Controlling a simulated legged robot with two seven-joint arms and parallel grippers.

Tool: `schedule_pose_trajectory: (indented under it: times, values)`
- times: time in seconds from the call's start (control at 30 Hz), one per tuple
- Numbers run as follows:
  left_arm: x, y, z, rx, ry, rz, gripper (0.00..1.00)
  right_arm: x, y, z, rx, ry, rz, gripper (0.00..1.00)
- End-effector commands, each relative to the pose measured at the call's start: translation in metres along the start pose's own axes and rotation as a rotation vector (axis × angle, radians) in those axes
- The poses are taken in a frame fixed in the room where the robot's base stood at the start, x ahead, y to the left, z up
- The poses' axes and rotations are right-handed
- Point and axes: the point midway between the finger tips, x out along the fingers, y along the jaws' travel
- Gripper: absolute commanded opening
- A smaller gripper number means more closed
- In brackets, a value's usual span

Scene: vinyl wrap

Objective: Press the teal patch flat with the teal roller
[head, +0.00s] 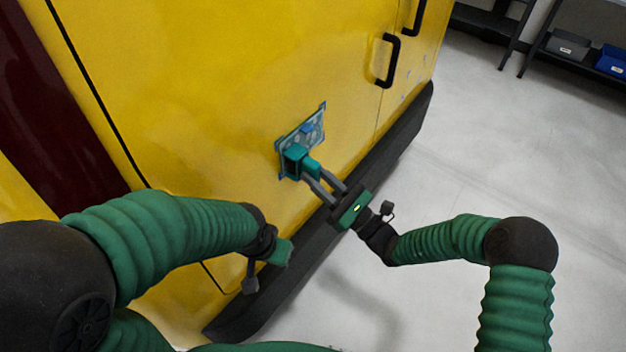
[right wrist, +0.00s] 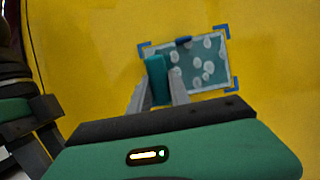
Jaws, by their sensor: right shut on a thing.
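The patch (head: 313,129) is on the yellow vehicle side, a teal-grey rectangle with pale round blotches and blue corner marks. In the right wrist view the patch (right wrist: 208,66) shows its blotches clearly. My right gripper (head: 312,180) is shut on the teal roller (head: 295,160), which is in front of the patch's lower left part. The roller (right wrist: 158,79) covers the patch's left edge in the right wrist view; I cannot tell if it touches. My left gripper (head: 270,265) is low on the left, and its fingers are too unclear to read.
The yellow panel (head: 230,80) has black handles (head: 387,60) at upper right. A dark bumper (head: 400,130) runs along its bottom edge. The grey floor (head: 520,150) on the right is open, with shelves holding bins (head: 568,46) at the back.

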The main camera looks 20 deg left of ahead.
Motion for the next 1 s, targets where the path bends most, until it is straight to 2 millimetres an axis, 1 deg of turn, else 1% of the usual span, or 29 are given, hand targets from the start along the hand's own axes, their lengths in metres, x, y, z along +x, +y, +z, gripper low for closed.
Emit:
schedule_pose_trajectory:
  times: [0.33,0.63,1.0]
  values:
    - [0.001,0.000,0.000,0.000,0.000,0.000,0.29,0.000,-0.003,0.000,0.000,-0.001,0.000,0.00]
    - [0.005,0.000,0.001,0.000,0.000,0.000,0.29,0.000,-0.021,-0.002,0.000,0.000,-0.001,0.00]
    - [0.006,0.000,0.001,0.000,0.000,0.000,0.29,0.001,-0.024,-0.002,0.001,0.000,0.000,0.00]
